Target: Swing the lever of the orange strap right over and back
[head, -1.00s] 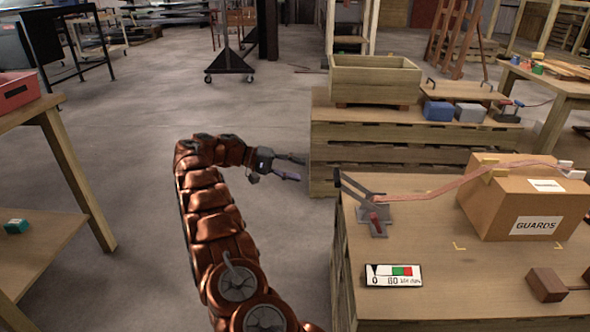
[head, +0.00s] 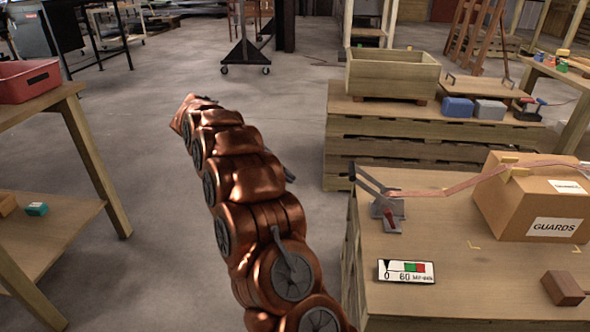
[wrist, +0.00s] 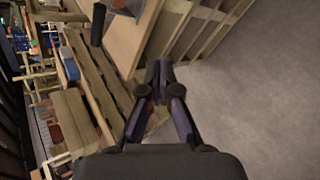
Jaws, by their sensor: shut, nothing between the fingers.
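The orange strap (head: 440,191) runs from a grey tensioner (head: 389,210) on the near pallet-like bench up over a cardboard box. The tensioner's grey lever (head: 369,181) slants up to the left, its dark tip near the bench's left edge. A red part shows at the tensioner's base. My gripper (wrist: 160,80) is shut and empty in the wrist view. In the head view it is almost wholly hidden behind my arm, left of the bench and apart from the lever. A dark cylinder (wrist: 98,25) in the wrist view may be the lever's grip; I cannot be sure.
The near bench (head: 460,290) carries the box marked GUARDS (head: 510,205), a gauge card (head: 406,271) and a brown block (head: 563,288). A wooden crate (head: 393,75) stands on a farther pallet stack. A table (head: 60,98) stands at left. Open floor lies between table and bench.

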